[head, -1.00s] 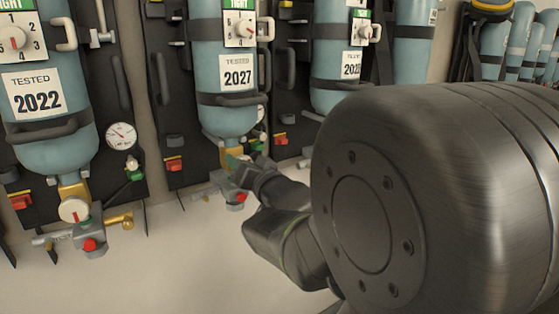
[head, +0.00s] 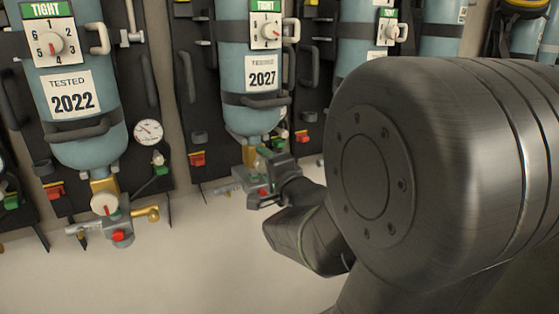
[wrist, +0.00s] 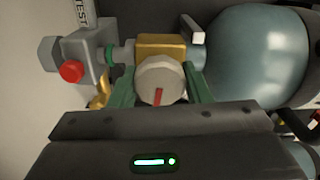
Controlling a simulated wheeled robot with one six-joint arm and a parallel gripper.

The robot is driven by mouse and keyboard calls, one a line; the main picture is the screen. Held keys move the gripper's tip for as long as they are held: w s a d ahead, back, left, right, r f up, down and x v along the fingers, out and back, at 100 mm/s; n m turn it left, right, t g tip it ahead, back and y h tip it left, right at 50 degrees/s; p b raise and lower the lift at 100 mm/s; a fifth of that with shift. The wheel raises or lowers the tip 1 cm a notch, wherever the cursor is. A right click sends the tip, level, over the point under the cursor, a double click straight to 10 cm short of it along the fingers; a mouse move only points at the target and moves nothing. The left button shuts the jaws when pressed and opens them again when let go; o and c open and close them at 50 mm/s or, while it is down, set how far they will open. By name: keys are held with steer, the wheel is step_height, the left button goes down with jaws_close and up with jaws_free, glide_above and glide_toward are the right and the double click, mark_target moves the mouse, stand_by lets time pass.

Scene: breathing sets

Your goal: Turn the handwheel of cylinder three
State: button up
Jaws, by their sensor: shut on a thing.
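My gripper (wrist: 161,88) is shut on a pale round handwheel (wrist: 158,76) with a red mark, one green finger on each side of it in the wrist view. The red mark points toward the gripper body, slightly tilted. The handwheel sits on a gold valve block (wrist: 160,45) at the neck of a blue cylinder (wrist: 252,58). In the head view my gripper (head: 264,162) is at the neck of the middle cylinder (head: 238,112), tagged 2027, and hides its handwheel. A dial (head: 265,31) under a green TIGHT label is on that cylinder. I see no cylinder number.
To the left stands the cylinder tagged 2022 (head: 92,143), with its own handwheel (head: 104,203) and gauge (head: 148,132). Another cylinder (head: 364,48) is partly behind my arm on the right. A grey fitting with a red knob (wrist: 71,71) is beside the valve. The floor in front is clear.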

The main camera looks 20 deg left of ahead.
steer(key=m+p, duration=0.1)
steer(key=m, duration=0.6)
steer(key=shift+p, duration=0.3)
steer(key=m, duration=0.4)
steer(key=shift+f+p, duration=0.1)
steer(key=shift+p, duration=0.3)
steer(key=shift+m+p, duration=0.3)
steer(key=shift+m, duration=1.5)
steer(key=o, duration=1)
steer(key=shift+s, duration=0.15)
